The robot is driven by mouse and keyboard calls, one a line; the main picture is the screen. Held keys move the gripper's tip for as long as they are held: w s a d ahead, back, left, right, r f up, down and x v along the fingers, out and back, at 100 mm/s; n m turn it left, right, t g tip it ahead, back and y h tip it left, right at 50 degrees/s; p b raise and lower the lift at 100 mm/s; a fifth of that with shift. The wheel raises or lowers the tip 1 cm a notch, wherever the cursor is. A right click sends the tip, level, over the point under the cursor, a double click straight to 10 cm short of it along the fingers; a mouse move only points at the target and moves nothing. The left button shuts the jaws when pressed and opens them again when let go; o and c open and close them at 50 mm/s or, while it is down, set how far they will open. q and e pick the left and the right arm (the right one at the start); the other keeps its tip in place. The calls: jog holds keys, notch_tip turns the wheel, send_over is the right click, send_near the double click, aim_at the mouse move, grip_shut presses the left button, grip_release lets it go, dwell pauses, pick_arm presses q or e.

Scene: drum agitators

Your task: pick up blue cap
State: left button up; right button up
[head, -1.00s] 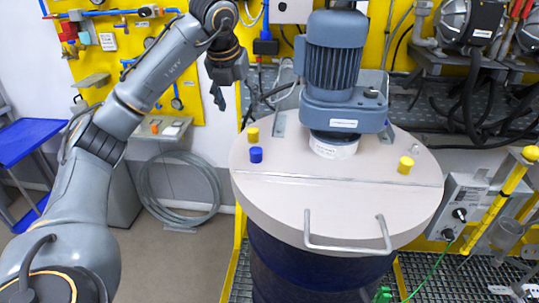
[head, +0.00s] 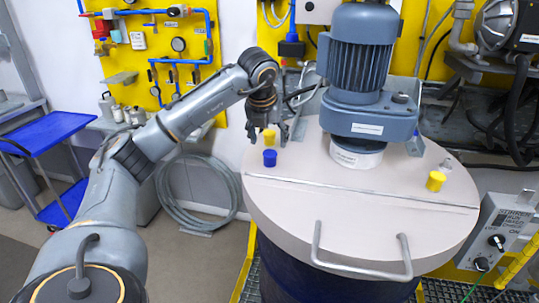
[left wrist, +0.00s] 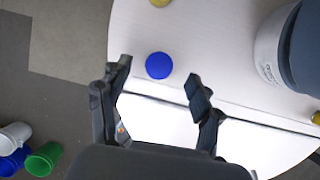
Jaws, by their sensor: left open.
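The blue cap (head: 270,158) stands on the left part of the pale drum lid (head: 345,205), just in front of a yellow cap (head: 269,138). My left gripper (head: 267,132) hangs over that side of the lid, behind and above the blue cap in the head view, fingers pointing down. In the left wrist view the blue cap (left wrist: 159,65) appears between the spread fingertips of my left gripper (left wrist: 159,72). The gripper is open and empty. The exact height gap to the cap is hard to tell. My right gripper is not in view.
A grey motor (head: 363,60) stands on the lid, right of the caps. Another yellow cap (head: 436,181) is at the lid's right. A metal handle (head: 360,265) rises at the front. In the left wrist view, a green container (left wrist: 43,158) is on the floor at lower left.

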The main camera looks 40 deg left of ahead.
aim_at(270, 152)
pick_arm(q)
jog(key=shift+w+f, duration=0.25)
jog(key=shift+f, duration=0.3)
jog(key=p+x, duration=0.1)
jog(key=x, duration=0.1)
jog(key=p+x, duration=0.1)
jog(key=x, duration=0.1)
jog(key=shift+s+f+p, duration=0.25)
jog(key=shift+s+p, duration=0.05)
jog(key=shift+s, duration=0.05)
jog(key=shift+w+f, duration=0.15)
jog(key=shift+f, duration=0.05)
jog(key=c, duration=0.9)
